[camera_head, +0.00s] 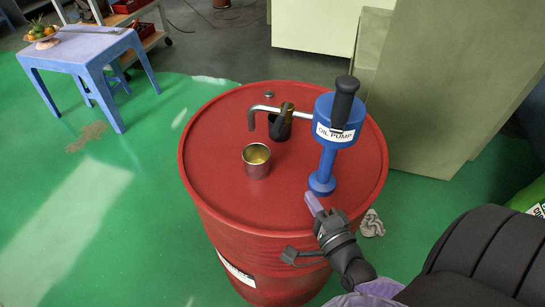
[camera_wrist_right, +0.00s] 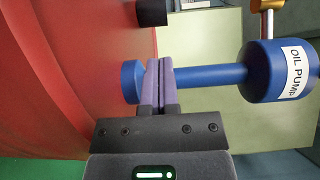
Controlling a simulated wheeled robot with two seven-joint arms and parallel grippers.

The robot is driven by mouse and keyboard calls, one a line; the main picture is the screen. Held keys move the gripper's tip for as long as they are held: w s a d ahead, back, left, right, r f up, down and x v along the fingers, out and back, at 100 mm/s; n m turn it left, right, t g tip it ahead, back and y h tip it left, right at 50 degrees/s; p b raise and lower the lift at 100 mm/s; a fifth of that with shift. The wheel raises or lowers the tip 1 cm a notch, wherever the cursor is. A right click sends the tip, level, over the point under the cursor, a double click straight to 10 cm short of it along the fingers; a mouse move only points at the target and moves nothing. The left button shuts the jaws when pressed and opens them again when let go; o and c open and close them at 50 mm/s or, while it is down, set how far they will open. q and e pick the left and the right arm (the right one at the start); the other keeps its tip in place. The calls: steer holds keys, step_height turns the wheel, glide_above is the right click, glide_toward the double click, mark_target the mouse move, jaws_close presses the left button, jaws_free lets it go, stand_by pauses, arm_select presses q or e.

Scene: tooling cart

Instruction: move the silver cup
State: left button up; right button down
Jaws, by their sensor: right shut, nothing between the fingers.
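The silver cup (camera_head: 256,161) stands upright on the red drum's top, left of the blue pump, with something yellowish inside it. My right gripper (camera_head: 312,203) is at the drum's near right rim, close to the pump's base and right of the cup. In the right wrist view my right gripper (camera_wrist_right: 159,72) is shut with its purple fingers together, in front of the blue pump stem; I cannot tell whether they touch it. The cup is not visible in that view. My left gripper is not in view.
The blue oil pump (camera_head: 340,118) stands on the red drum (camera_head: 215,145), its bent spout reaching left. A black cup (camera_head: 280,126) stands beneath the spout, behind the silver cup. The drum's left top is clear.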

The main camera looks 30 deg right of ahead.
mark_target(256, 171)
steer(key=w, duration=0.3)
steer(key=w+d, duration=0.1)
steer(key=w, duration=0.2)
steer(key=w+b, duration=0.1)
steer(key=w, duration=0.2)
steer(key=shift+d, duration=0.25)
steer(key=shift+w+a, duration=0.9)
steer(key=shift+w, duration=0.05)
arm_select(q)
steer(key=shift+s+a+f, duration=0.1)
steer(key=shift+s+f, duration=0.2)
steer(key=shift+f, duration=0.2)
arm_select(e)
steer(key=shift+w+a, duration=0.3)
steer(key=shift+w, duration=0.1)
